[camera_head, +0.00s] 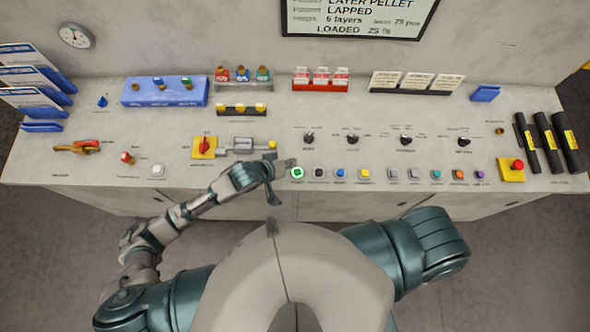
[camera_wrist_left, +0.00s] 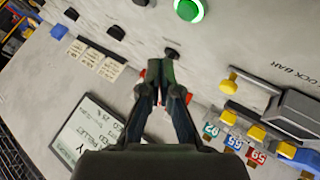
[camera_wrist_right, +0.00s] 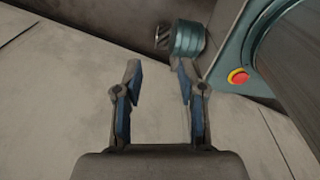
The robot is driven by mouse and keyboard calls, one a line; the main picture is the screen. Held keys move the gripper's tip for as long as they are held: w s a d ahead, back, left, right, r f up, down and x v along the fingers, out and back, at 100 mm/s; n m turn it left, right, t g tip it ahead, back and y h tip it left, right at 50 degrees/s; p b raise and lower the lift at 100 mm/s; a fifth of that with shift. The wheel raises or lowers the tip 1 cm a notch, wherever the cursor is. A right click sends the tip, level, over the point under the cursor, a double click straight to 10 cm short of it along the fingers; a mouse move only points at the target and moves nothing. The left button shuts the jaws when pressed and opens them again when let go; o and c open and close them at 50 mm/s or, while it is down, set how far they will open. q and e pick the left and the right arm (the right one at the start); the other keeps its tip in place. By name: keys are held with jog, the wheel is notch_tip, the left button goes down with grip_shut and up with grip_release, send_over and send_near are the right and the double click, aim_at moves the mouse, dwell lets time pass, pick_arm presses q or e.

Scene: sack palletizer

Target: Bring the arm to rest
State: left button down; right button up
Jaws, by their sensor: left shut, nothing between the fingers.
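My left arm reaches up from the lower left in the head view. Its gripper (camera_head: 280,168) is over the front part of the console (camera_head: 330,215), just left of the lit green button (camera_head: 298,173). In the left wrist view the gripper (camera_wrist_left: 167,75) has its fingers together with nothing between them. The green button (camera_wrist_left: 188,8) shows there at the top edge, apart from the fingertips. My right gripper is out of sight in the head view. In the right wrist view it (camera_wrist_right: 158,82) is open and empty, its fingers apart over a plain pale surface.
A yellow-red switch (camera_head: 204,147) and a grey latch with a yellow knob (camera_head: 250,146) lie left of my left gripper. Black knobs (camera_head: 352,138) and a row of coloured buttons (camera_head: 365,173) run to the right. A red stop button (camera_head: 517,166) is at far right.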

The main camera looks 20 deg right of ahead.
pick_arm(q)
jog(key=shift+d, duration=0.9)
jog(key=s+a+f+n+y, duration=0.1)
jog(key=s+a+f+y, duration=0.2)
jog(key=a, duration=0.7)
jog(key=s+a+f+y, duration=0.1)
jog(key=s+a+y, duration=0.1)
jog(key=s+a, duration=0.6)
jog(key=s+a+f+n+y, duration=0.1)
jog(key=s+a+f+y, duration=0.15)
jog(key=a, duration=0.95)
jog(key=s+a+f+g+b, duration=0.1)
jog(key=s+f+g+b, duration=0.2)
jog(key=f, duration=3)
jog(key=s+a+f+b, duration=0.3)
jog(key=s+f, duration=1.3)
jog(key=shift+s+m+y+b, duration=0.2)
jog(key=shift+m+y+b, duration=0.15)
jog(key=shift+y, duration=0.1)
pick_arm(e)
notch_tip(320, 180, down, 7)
jog(key=d, duration=0.1)
jog(key=shift+s+d, duration=0.15)
